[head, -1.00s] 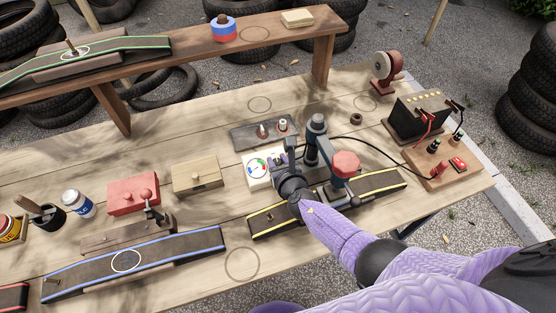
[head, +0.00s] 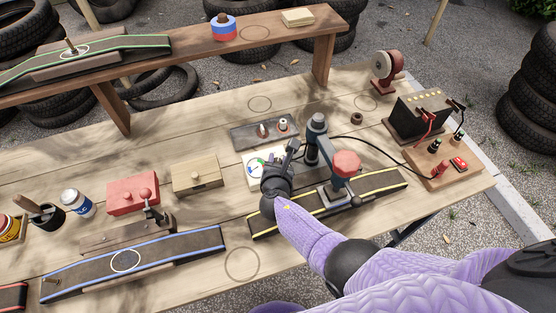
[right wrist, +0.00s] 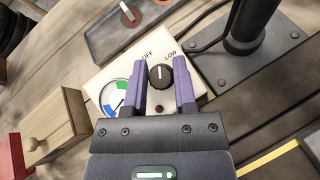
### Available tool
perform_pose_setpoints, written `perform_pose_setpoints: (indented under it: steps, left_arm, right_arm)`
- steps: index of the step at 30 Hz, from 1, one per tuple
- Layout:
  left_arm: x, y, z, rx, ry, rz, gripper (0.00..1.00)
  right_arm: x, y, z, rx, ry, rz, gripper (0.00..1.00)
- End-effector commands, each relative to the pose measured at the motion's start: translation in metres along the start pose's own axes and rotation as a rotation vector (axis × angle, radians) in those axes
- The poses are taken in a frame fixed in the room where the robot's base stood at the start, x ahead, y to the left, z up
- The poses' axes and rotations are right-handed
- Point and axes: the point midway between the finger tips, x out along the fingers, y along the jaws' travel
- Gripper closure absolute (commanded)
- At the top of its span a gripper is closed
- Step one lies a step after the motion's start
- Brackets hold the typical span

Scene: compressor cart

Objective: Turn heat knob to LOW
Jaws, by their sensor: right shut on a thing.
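The white heat panel (right wrist: 102,82) has OFF and LOW lettering and a round gauge. It also shows in the head view (head: 251,158), mostly hidden behind my right gripper. The black heat knob (right wrist: 160,75) sits between the two purple fingers of my right gripper (right wrist: 161,66), which is shut on it. The knob's white mark points up the picture, between the OFF and LOW lettering. In the head view my right gripper (head: 284,158) comes down over the panel. My left gripper is not in view.
A dark post (head: 314,140) and a red-topped lever device (head: 345,163) stand close to the right of my gripper. A wooden box (head: 197,176) is left of the panel. A grey plate with switches (head: 250,137) lies behind it.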

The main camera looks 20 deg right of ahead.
Motion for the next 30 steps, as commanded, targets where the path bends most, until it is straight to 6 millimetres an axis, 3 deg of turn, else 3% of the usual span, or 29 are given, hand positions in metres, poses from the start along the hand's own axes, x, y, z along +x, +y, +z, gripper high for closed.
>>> perform_pose_setpoints:
  steps: [15,30]
  left_arm:
    - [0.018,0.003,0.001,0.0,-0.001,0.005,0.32]
    - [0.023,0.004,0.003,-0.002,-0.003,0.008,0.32]
  right_arm:
    - [0.001,0.001,-0.002,0.299,0.002,-0.272,1.0]
    - [0.0,0.0,-0.001,0.4,0.002,-0.367,1.0]
